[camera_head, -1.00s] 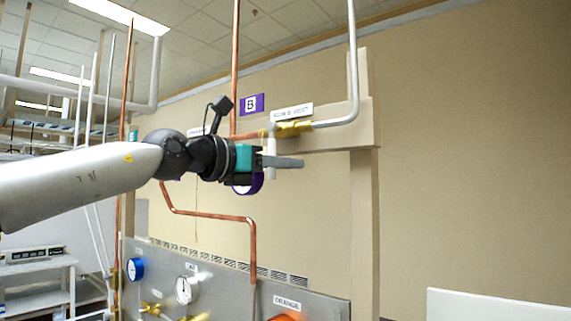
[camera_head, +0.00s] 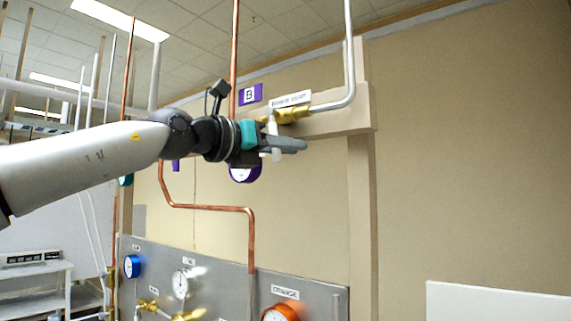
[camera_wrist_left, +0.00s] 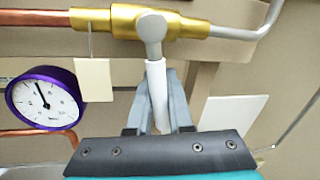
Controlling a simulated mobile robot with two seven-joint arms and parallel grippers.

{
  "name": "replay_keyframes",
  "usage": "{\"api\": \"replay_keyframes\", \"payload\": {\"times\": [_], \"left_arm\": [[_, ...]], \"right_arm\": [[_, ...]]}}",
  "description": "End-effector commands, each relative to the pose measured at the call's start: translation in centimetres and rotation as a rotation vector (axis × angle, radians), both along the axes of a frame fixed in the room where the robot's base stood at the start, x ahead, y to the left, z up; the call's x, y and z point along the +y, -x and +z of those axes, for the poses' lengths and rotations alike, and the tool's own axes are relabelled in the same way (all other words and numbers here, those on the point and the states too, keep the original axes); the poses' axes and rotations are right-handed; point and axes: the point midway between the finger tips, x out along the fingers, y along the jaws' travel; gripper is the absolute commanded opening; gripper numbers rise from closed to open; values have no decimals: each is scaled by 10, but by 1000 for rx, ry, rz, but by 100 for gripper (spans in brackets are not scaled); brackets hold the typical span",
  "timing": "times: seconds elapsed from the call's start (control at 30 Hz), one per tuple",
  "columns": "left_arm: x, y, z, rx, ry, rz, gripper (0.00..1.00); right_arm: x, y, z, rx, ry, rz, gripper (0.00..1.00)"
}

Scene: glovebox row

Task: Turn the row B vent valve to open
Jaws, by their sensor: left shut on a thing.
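The row B vent valve is a brass body (camera_head: 291,115) on the wall beam below a white label that I cannot read sharply. In the left wrist view its brass body (camera_wrist_left: 125,20) runs across the top, with a grey stem. The valve's white handle (camera_wrist_left: 158,100) hangs down from the stem, roughly across the pipe. My left gripper (camera_head: 290,146) points right, just below the valve. In the wrist view its fingers (camera_wrist_left: 160,110) are shut around the handle. The handle's lower end (camera_head: 276,155) shows below the fingers. My right gripper is not in view.
A purple-rimmed gauge (camera_wrist_left: 45,98) and a hanging blank tag (camera_wrist_left: 94,80) are close to the left gripper. A purple B sign (camera_head: 251,94) is above it. A copper pipe (camera_head: 205,207) and a gauge panel (camera_head: 215,275) lie below. The wall at right is open.

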Motion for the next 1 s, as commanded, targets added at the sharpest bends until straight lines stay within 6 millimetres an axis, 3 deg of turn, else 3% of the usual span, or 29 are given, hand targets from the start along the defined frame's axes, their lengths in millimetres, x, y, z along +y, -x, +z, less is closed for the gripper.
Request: {"api": "replay_keyframes", "payload": {"times": [0.1, 0.5, 0.53, 0.77, 1.0], "left_arm": [[-2, 2, 0, 20, 32, 1, 0], [-2, 2, 3, 31, 46, 0, 0], [-2, 2, 3, 31, 46, 0, 21], [-2, 2, 2, 32, 45, 0, 47], [-2, 2, 2, 32, 45, 0, 48]], "right_arm": [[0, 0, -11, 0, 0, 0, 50], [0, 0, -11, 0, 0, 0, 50], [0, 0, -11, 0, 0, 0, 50], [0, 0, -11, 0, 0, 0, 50], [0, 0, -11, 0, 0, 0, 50]]}}
